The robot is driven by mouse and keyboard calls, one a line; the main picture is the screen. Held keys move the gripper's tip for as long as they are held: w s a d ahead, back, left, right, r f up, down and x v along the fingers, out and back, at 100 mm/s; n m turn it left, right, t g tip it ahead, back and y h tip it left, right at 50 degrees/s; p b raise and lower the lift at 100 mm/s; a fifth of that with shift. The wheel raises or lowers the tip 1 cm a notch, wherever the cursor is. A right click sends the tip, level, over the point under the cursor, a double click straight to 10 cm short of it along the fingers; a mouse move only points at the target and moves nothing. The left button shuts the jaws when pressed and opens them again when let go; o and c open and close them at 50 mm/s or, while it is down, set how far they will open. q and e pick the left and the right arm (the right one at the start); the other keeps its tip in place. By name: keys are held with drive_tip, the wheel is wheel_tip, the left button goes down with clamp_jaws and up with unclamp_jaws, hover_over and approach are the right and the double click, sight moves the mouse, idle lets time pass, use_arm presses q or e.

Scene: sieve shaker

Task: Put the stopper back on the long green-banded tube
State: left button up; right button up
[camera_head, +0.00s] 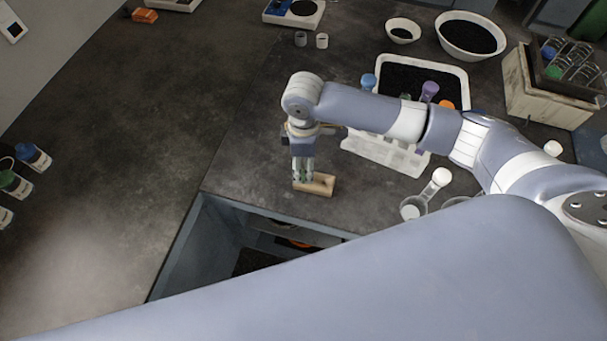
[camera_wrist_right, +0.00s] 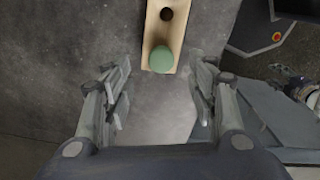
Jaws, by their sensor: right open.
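A round green stopper (camera_wrist_right: 161,60) sits on a pale wooden block (camera_wrist_right: 169,30), at the end nearer my gripper. The block has a dark empty hole at its other end. The block also shows in the head view (camera_head: 322,187), near the counter's front edge. My right gripper (camera_head: 303,172) is open and points down over the block. In the wrist view its fingers (camera_wrist_right: 163,88) are spread wide to either side, with nothing between them. A white rack (camera_head: 385,154) stands right of it, partly hidden by my right arm. I cannot make out the green-banded tube. My left gripper is out of view.
A black-filled tray (camera_head: 455,70) lies behind the rack. Clear cups (camera_head: 413,208) and a white-topped item (camera_head: 441,177) stand to the right. An open drawer or recess (camera_head: 215,240) lies below the counter edge. The counter's left (camera_head: 150,110) is largely clear.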

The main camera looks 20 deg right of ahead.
sight(304, 175)
drive_tip(key=shift+s+f+p, duration=0.1)
drive_tip(key=shift+f+p, duration=0.45)
drive_tip(key=shift+f, duration=1.75)
drive_tip(key=c, duration=0.9)
